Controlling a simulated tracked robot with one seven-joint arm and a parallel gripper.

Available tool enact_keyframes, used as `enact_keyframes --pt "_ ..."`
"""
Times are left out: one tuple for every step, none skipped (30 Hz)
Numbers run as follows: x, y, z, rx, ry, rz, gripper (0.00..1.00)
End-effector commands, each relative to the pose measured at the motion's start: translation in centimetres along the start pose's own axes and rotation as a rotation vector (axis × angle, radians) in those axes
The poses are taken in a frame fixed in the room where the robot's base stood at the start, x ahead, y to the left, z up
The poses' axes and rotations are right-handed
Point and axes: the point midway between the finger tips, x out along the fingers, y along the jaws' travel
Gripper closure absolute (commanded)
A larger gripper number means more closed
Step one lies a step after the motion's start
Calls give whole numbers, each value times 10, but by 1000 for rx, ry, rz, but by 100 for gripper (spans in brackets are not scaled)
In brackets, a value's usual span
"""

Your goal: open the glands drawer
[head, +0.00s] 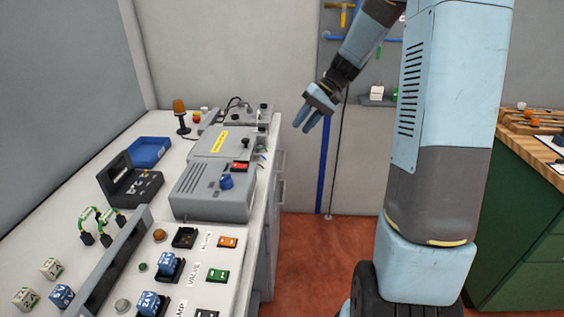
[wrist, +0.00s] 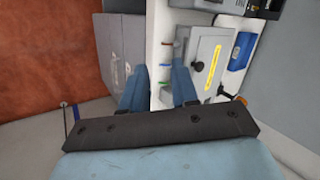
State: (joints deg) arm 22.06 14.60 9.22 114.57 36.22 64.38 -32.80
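Grey drawer fronts with bar handles (head: 281,175) sit in the side of the white bench, seen edge-on in the head view. I cannot read any label on them, so I cannot tell which is the glands drawer. In the wrist view a grey cabinet front (wrist: 121,42) shows at upper left, and it looks closed. My gripper (head: 305,127) hangs in the air right of the bench's far end, with its blue fingers pointing down. In the wrist view my gripper (wrist: 158,78) has its two fingers apart with nothing between them.
The white bench (head: 185,148) carries a grey box with a red switch (head: 212,190), a grey box with a yellow label (head: 222,143), a blue tray (head: 150,151) and a lamp post (head: 181,116). Red floor (head: 315,250) is clear beside it. A green cabinet (head: 530,240) stands right.

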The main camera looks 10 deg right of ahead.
Motion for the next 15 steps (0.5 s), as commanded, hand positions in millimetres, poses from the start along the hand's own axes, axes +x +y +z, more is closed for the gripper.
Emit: enact_keyframes --pt "6 9 -10 11 -4 -31 71" --pt "9 14 -15 14 -6 -48 71" --pt "13 19 -22 19 -7 -72 71" --pt "16 24 -27 22 -7 -90 71" --pt "19 28 -32 25 -7 -107 71" --pt "23 34 -39 30 -6 -131 71" --pt "26 39 -44 34 -5 -149 71" --pt "28 44 -49 38 -3 -167 71" --pt "33 50 -55 42 -2 -191 71" --pt "36 55 -60 47 1 -211 71" --pt "39 60 -64 50 4 -229 71" --pt "43 67 -70 55 8 -253 71" --pt "46 72 -75 59 12 -272 71" --pt "49 78 -79 62 16 -290 71" --pt "53 85 -85 68 22 -315 71"
